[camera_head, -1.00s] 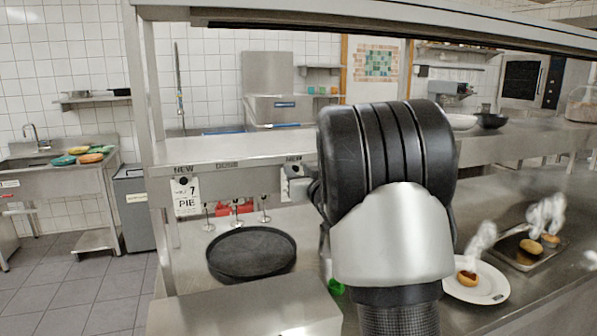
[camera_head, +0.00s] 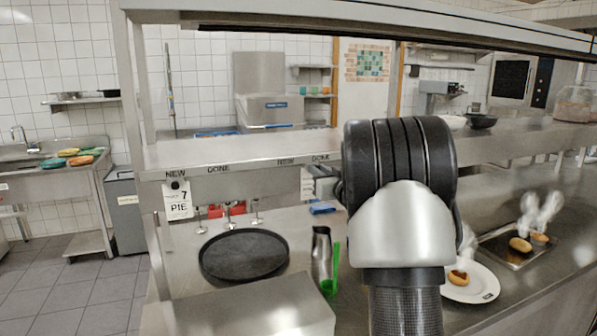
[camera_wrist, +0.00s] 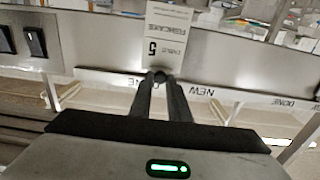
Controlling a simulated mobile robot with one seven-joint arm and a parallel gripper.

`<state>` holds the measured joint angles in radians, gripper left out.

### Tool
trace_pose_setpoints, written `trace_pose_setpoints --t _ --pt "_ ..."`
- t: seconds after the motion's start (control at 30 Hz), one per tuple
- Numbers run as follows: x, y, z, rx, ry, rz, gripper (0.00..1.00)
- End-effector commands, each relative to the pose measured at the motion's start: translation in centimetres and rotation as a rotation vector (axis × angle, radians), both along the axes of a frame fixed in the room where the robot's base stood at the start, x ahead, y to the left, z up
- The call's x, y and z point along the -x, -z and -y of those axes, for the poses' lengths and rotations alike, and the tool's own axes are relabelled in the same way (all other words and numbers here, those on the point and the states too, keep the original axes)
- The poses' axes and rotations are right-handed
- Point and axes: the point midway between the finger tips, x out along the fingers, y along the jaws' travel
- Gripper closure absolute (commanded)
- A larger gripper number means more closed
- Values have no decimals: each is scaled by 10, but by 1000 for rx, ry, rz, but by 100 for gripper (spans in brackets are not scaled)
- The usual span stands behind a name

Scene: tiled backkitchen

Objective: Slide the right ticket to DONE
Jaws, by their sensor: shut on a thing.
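My gripper (camera_wrist: 161,78) is shut at the lower edge of a white ticket (camera_wrist: 167,38), which reads upside down as table 5, pancakes, in the wrist view. The right NEW label (camera_head: 286,162) and right DONE label (camera_head: 320,158) show left of my arm. The left ticket (camera_head: 178,200), marked 7 and PIE, hangs under the left NEW label (camera_head: 175,175).
Below the shelf (camera_head: 240,151) are a round black tray (camera_head: 243,255), a steel jug (camera_head: 321,255) and a green utensil (camera_head: 335,268). A plate with food (camera_head: 478,290) and a steaming metal tray (camera_head: 505,255) stand at the right.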

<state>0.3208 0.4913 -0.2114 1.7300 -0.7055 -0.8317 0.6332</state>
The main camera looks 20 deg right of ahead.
Motion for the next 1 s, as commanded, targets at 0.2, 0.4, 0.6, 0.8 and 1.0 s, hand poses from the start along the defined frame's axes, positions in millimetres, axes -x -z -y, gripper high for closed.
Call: trace_pose_setpoints --t 0.2,0.4,0.6,0.8,1.0 --pt "0 -1 31 -1 0 0 100" --pt "0 -1 34 -1 0 1 100" --pt "0 -1 34 0 2 2 70" --pt "0 -1 33 -1 0 1 65" --pt "4 0 33 -1 0 0 65"
